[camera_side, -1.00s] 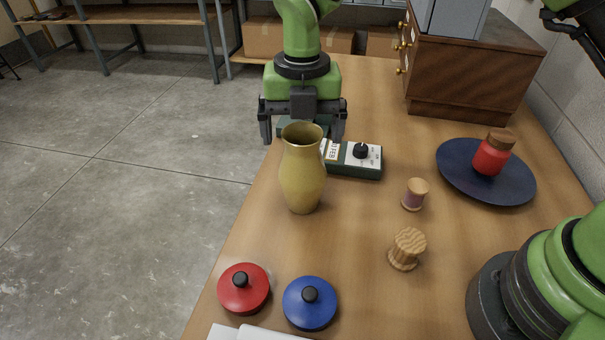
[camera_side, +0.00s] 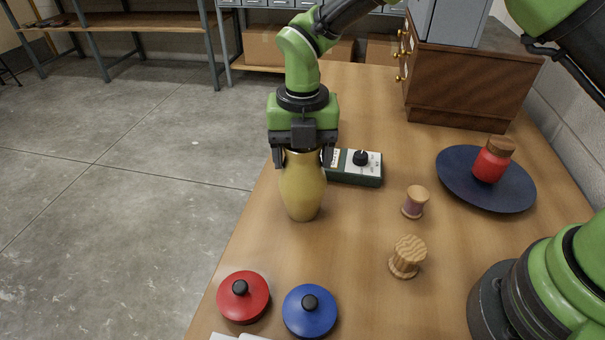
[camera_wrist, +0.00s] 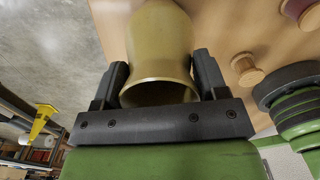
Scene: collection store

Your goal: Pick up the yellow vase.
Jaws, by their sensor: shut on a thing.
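The yellow vase (camera_side: 302,190) stands upright on the wooden table, near its left edge. My gripper (camera_side: 304,158) is around the top of the vase and shut on it, one finger on each side below the rim. In the wrist view the vase (camera_wrist: 160,45) lies between the two fingers of my gripper (camera_wrist: 160,80), with its open mouth toward the palm. The gripper body hides the rim in the side view.
A meter box (camera_side: 356,168) stands close behind the vase, to its right. Two wooden spools (camera_side: 415,202) (camera_side: 407,257) stand to the right. A red lid (camera_side: 243,297) and a blue lid (camera_side: 309,311) lie in front. A dark blue plate (camera_side: 452,172) holds a red jar (camera_side: 491,160).

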